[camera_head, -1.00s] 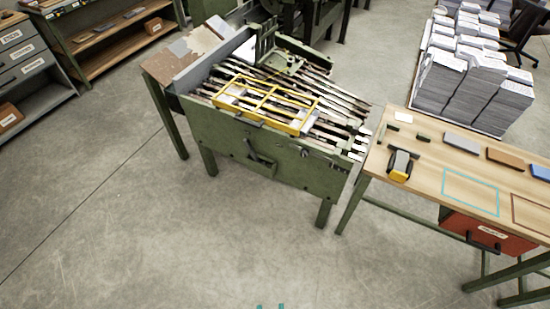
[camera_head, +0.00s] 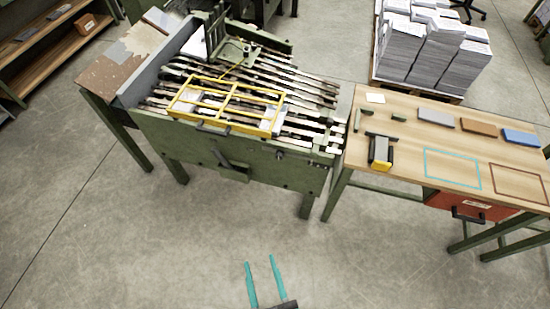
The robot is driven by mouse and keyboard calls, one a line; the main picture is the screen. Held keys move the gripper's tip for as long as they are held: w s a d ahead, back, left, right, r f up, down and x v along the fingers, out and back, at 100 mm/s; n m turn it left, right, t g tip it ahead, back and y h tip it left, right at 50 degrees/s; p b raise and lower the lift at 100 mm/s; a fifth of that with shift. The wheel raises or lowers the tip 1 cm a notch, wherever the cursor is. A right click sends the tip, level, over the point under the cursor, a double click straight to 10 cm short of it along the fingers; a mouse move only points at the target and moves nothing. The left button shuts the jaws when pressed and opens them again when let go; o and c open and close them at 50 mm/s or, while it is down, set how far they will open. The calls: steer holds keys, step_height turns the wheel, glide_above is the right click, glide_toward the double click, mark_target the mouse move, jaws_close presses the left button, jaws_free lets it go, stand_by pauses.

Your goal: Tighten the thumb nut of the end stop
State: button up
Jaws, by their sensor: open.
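My gripper (camera_head: 262,283) shows at the bottom middle, with two teal fingers spread apart and nothing between them. It is over bare floor, well short of the green gathering machine (camera_head: 240,159). The machine carries rows of metal bars and a yellow frame (camera_head: 203,86) on top. A green upright bracket (camera_head: 215,38) stands at the machine's back. Small dark knobs and a lever (camera_head: 220,158) sit on its front side. I cannot tell which part is the end stop or its thumb nut at this size.
A wooden table (camera_head: 405,165) stands at the right with a yellow-and-black tool (camera_head: 380,150), coloured blocks and a red drawer (camera_head: 460,205) below. Paper stacks (camera_head: 430,50) stand on a pallet behind it. A shelf (camera_head: 60,45) is at the upper left. The floor in front is clear.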

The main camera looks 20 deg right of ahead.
steer(key=w+d+f+m+t+h, duration=0.1)
steer(key=w+d+f+h, duration=0.15)
steer(key=w, duration=0.45)
steer(key=w+d+f+m+t+h, duration=0.1)
steer(key=w+d+f+h, duration=0.1)
steer(key=w+d+f, duration=0.3)
steer(key=m+g+h, duration=0.4)
steer(key=m+h, duration=0.1)
glide_toward(279, 158)
steer(key=x, duration=0.8)
steer(key=c, duration=1.1)
steer(key=shift+o, duration=0.2)
